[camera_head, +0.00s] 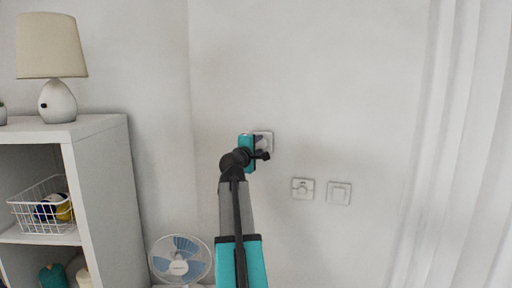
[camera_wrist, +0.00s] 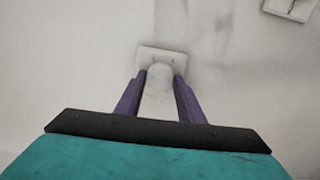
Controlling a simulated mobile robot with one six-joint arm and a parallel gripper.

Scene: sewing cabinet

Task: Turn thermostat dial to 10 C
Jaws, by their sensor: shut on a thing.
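The thermostat is a small white square plate on the wall, partly behind my gripper in the head view (camera_head: 268,135). In the wrist view its plate (camera_wrist: 146,56) shows straight ahead. A pale rounded dial (camera_wrist: 160,71) stands out from it. My gripper (camera_wrist: 161,78) has its two purple fingers on either side of the dial and is shut on it. In the head view my gripper (camera_head: 259,145) is up against the thermostat. I cannot read any marks or the dial's setting.
Two more white wall plates, one with a round centre (camera_head: 302,188) and one square switch (camera_head: 339,193), sit lower right. A fan (camera_head: 180,260) stands below left. A shelf unit (camera_head: 105,165) with a lamp (camera_head: 52,60) is at left; a white curtain (camera_head: 460,140) hangs at right.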

